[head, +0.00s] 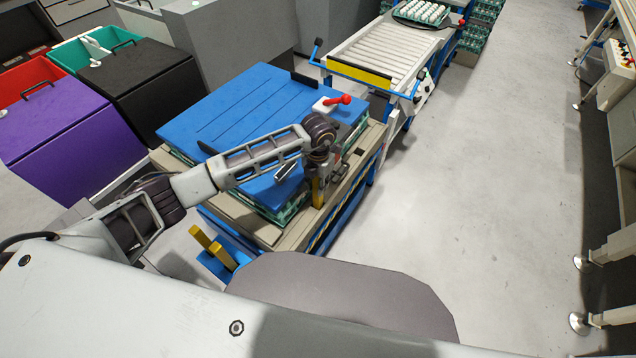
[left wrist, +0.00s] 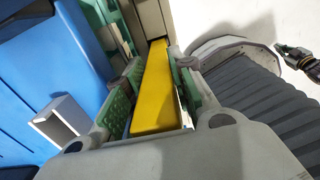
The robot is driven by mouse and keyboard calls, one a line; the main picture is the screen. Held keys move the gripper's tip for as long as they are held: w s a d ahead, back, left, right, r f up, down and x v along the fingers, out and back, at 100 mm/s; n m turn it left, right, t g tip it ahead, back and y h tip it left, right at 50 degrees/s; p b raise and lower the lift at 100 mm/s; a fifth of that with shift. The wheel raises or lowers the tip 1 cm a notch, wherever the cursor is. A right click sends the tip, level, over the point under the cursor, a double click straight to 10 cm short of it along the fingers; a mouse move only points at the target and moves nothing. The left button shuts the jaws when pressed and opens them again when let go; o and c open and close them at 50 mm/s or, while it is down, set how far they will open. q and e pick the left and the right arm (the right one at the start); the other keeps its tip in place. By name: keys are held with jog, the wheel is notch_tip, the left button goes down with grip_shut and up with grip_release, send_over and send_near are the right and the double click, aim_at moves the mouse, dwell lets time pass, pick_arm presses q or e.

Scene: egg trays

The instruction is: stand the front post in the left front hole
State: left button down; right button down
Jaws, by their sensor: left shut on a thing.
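The yellow front post (head: 318,193) hangs roughly upright in my left gripper (head: 319,172), over the near edge of the pallet. In the left wrist view the post (left wrist: 153,95) runs between the two green-padded fingers of the left gripper (left wrist: 155,80), which are shut on it. The post's lower end is by the beige pallet rim (head: 268,234); I cannot tell whether it touches or sits in a hole. No hole can be made out; the left front hole is not distinguishable.
A blue sheet (head: 250,105) covers the egg trays stacked on the pallet. A roller conveyor (head: 385,55) stands behind. Open grey floor (head: 470,180) lies to the right.

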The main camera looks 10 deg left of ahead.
pick_arm(q)
jog(key=shift+f+b, duration=0.55)
jog(key=shift+f, duration=0.25)
jog(key=c, duration=1.1)
grip_release()
jog(key=shift+r, duration=0.1)
jog(key=shift+r, duration=5.95)
